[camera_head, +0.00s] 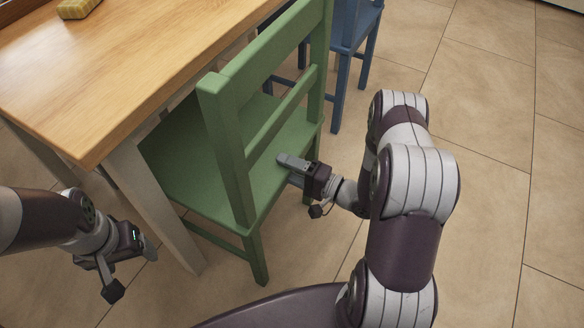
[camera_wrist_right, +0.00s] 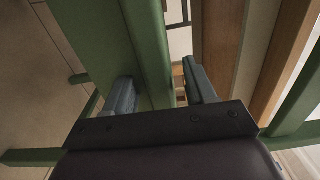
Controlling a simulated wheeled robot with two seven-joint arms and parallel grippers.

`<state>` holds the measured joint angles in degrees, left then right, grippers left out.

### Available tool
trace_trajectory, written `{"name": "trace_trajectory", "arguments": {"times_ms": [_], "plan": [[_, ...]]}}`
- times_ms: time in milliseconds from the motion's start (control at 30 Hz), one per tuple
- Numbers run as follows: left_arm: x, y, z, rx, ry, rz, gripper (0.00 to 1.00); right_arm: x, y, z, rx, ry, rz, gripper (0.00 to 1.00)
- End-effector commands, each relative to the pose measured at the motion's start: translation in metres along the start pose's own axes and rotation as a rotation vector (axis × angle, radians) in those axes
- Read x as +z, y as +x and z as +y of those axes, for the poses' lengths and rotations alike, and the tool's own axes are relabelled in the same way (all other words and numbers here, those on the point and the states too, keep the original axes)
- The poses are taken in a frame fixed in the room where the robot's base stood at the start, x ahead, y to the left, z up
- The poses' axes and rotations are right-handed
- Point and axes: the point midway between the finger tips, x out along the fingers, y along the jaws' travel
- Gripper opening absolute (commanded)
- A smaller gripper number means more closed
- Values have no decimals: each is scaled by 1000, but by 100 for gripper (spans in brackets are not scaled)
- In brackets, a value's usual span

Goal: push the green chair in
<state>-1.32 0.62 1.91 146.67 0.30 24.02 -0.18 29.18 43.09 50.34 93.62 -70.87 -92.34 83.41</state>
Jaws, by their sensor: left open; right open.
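The green chair (camera_head: 190,167) stands at the side of the wooden table (camera_head: 105,62), its seat partly under the tabletop and its backrest towards me. My right gripper (camera_head: 285,163) is at the rear of the chair, by the seat's back edge below the backrest. In the right wrist view, its open fingers (camera_wrist_right: 162,95) point at a green chair part (camera_wrist_right: 148,45), which shows between and behind them. I cannot tell whether they touch it. My left gripper (camera_head: 134,272) is open and empty, low at the left beside the table leg (camera_head: 150,200).
A blue chair (camera_head: 352,40) stands behind the green one along the same table side. A yellow block-like object (camera_head: 78,8) lies on the tabletop. The tiled floor (camera_head: 490,130) to the right is clear.

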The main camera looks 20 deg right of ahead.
Motion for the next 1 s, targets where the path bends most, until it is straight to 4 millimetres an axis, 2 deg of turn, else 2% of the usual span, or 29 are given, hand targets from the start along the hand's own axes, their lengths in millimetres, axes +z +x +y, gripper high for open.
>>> {"name": "trace_trajectory", "arguments": {"times_ms": [233, 400, 1000], "plan": [[0, 0, 0, 0, 0, 0, 77, 0, 2, 0, 0, -1, 0, 55], [0, 0, 0, 0, 0, 0, 77, 0, 1, 0, 0, -1, 0, 0], [0, 0, 0, 0, 0, 0, 77, 0, 1, 0, 0, -2, -1, 0]]}}
